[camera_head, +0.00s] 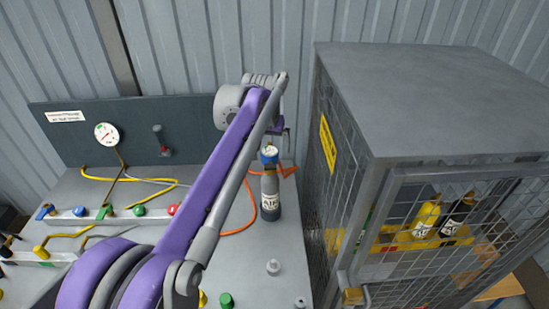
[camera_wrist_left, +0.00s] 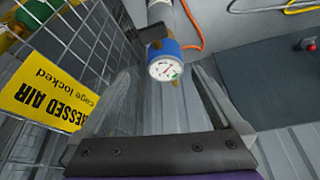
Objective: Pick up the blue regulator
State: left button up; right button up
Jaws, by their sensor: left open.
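The blue regulator (camera_head: 269,153) sits on top of a dark grey cylinder (camera_head: 270,190) labelled AIR, which stands upright on the grey bench. In the left wrist view the blue regulator (camera_wrist_left: 160,48) shows its round white gauge face and brass fittings. My left gripper (camera_head: 284,130) is just above and behind it in the head view, partly hidden by my purple arm. In the left wrist view my left gripper (camera_wrist_left: 162,72) is open, with its fingers spread to either side below the gauge. Nothing is held. My right gripper is not in view.
A mesh cage (camera_head: 440,160) with a yellow sign (camera_head: 328,143) stands close to the right of the cylinder, holding several bottles. An orange hose (camera_head: 243,222) runs by the cylinder. A dark panel (camera_head: 75,142) with a gauge stands at the back left.

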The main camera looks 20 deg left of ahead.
aim_at(270, 148)
pick_arm(q)
jog(key=x, duration=0.8)
jog(key=shift+a+f, duration=0.1)
jog(key=shift+a, duration=0.35)
jog(key=c, duration=1.5)
notch_tip(270, 148, up, 10)
jog(key=shift+r+p, duration=0.1)
jog(key=shift+p, duration=0.35)
